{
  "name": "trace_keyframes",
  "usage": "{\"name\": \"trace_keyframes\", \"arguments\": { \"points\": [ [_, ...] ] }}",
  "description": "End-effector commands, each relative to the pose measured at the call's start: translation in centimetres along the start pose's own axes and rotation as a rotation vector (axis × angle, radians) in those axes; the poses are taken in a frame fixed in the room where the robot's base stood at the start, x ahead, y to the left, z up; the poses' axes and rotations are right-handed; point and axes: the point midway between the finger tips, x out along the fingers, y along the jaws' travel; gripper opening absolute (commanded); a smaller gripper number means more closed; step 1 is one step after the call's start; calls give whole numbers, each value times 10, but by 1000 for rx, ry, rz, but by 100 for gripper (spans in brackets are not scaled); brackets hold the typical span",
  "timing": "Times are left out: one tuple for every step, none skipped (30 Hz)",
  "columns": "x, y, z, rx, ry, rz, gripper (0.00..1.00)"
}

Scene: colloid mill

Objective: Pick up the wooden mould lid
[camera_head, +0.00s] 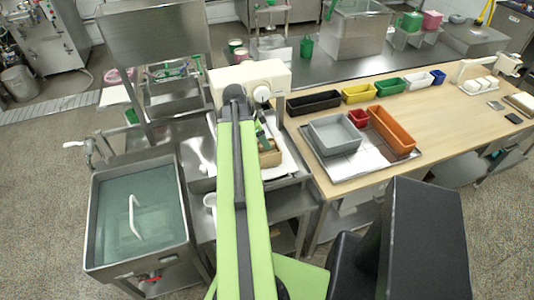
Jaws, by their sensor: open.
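A small light-brown wooden piece (270,158), which looks like the wooden mould or its lid, lies on a pale tray (287,165) just right of my green arm. Its left part is hidden behind the arm, and I cannot tell lid from mould. My arm reaches forward and bends down at its black far joint. My gripper (264,140) shows only as a small dark part beside the arm, just above the wooden piece. It is open, and nothing shows held in it. I cannot tell whether it touches the wood.
A white device with a knob (245,76) stands behind the arm's far end. On the right, a wooden-topped table (448,118) holds a metal tray (340,180), a grey bin (335,133) and several coloured bins. A water-filled steel sink (113,190) stands left.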

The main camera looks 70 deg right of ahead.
Motion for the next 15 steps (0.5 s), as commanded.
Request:
{"name": "trace_keyframes", "arguments": {
  "points": [
    [17, 0, 3, 1, 0, 0, 45],
    [21, 0, 3, 1, 0, 0, 45],
    [23, 0, 3, 1, 0, 0, 45],
    [23, 0, 2, 0, 0, 0, 45],
    [22, 0, 2, 0, 0, 0, 45],
    [21, 0, 1, 0, 0, 0, 45],
    [20, 0, 1, 0, 0, 0, 45],
    [20, 0, 1, -1, 0, -1, 45],
    [19, 0, 1, -1, 0, -1, 45],
    [19, 0, 1, -1, 0, -1, 44],
    [19, 0, 1, -1, 0, -1, 40],
    [19, 0, 1, -1, 0, -1, 35],
    [19, 0, 1, -1, 0, -1, 31],
    [19, 0, 1, -1, 0, -1, 27],
    [19, 0, 1, -1, 0, -1, 22]
  ]
}}
